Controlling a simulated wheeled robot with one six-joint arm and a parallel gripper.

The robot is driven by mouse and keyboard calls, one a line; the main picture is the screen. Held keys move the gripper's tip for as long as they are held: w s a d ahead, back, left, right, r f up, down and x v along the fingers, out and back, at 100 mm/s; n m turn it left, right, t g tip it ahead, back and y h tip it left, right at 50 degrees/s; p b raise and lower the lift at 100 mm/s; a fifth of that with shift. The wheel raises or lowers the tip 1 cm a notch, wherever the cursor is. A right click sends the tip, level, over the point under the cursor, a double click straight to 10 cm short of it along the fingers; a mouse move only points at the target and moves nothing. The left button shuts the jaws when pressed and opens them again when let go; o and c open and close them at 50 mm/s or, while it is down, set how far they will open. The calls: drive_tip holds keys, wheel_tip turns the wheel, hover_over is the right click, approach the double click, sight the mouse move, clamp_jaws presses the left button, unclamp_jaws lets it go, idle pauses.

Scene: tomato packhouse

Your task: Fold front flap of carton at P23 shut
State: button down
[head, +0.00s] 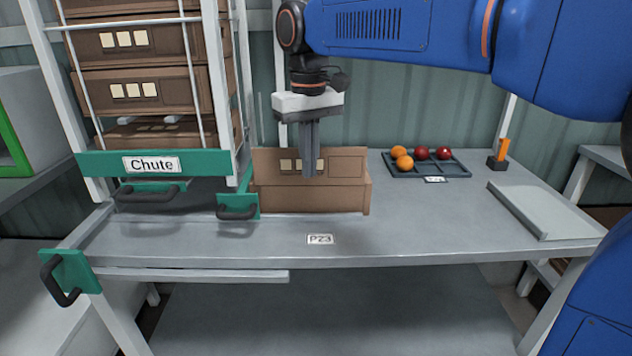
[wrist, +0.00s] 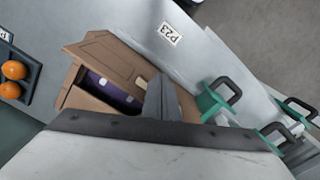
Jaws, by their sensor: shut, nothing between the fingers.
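The brown carton (head: 310,199) stands on the bench behind the P23 label (head: 320,239). A brown panel with pale squares (head: 345,160) rises above its front wall; I cannot tell which flap this is. In the wrist view the carton (wrist: 88,98) is partly open, with a dark purple area (wrist: 105,88) showing inside. A brown panel (wrist: 118,56) lies on its side toward the P23 label (wrist: 169,34). My gripper (head: 310,174) points down at the carton, its fingers shut and empty, covering part of the raised panel. Contact is unclear. The fingers also show in the wrist view (wrist: 160,100).
The Chute rack (head: 150,164) with stacked cartons stands close on the left, with green-mounted handles (head: 238,211). A dark tray (head: 430,168) of orange and red tomatoes lies back right. A pale panel (head: 545,208) lies at the right. The bench front is clear.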

drive_tip(key=w+f, duration=0.3)
drive_tip(key=w, duration=0.4)
drive_tip(key=shift+d, duration=0.15)
idle(1.6)
wheel_tip(320, 180, up, 8)
idle(0.9)
drive_tip(key=shift+d, duration=0.1)
